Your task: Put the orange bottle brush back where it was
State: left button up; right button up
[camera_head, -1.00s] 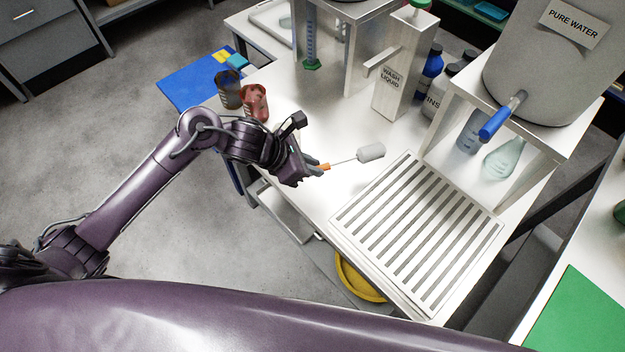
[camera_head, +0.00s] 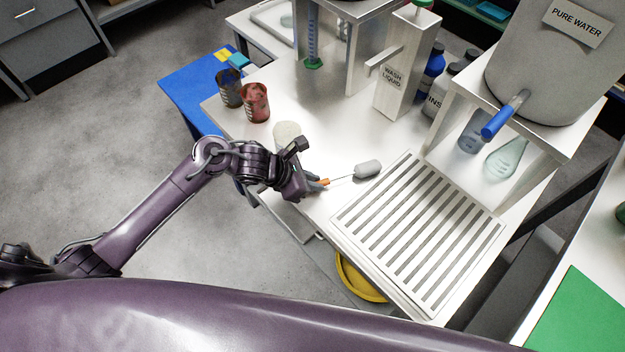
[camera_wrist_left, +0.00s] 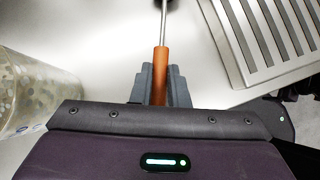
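The bottle brush has an orange handle, a thin metal stem and a grey head (camera_head: 368,169). My left gripper (camera_head: 318,184) is shut on the orange handle (camera_head: 324,182). The brush lies nearly level, low over or on the white table, with its head just left of the slotted drying rack (camera_head: 420,235). I cannot tell whether the head touches the table. In the left wrist view the orange handle (camera_wrist_left: 160,70) sits between the two dark fingers (camera_wrist_left: 160,88), and the stem runs away from me. My right gripper is not in view.
A clear speckled beaker (camera_head: 288,135) stands just behind my left gripper; it also shows in the left wrist view (camera_wrist_left: 30,90). A red beaker (camera_head: 256,103) and a dark beaker (camera_head: 229,88) stand at the table's left. The wash liquid dispenser (camera_head: 402,65) stands behind the brush.

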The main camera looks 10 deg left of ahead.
pick_arm(q)
jog(key=o, duration=0.4)
jog(key=shift+o, duration=0.2)
jog(key=shift+r, duration=0.15)
jog(key=v, duration=1.2)
jog(key=shift+d, duration=0.1)
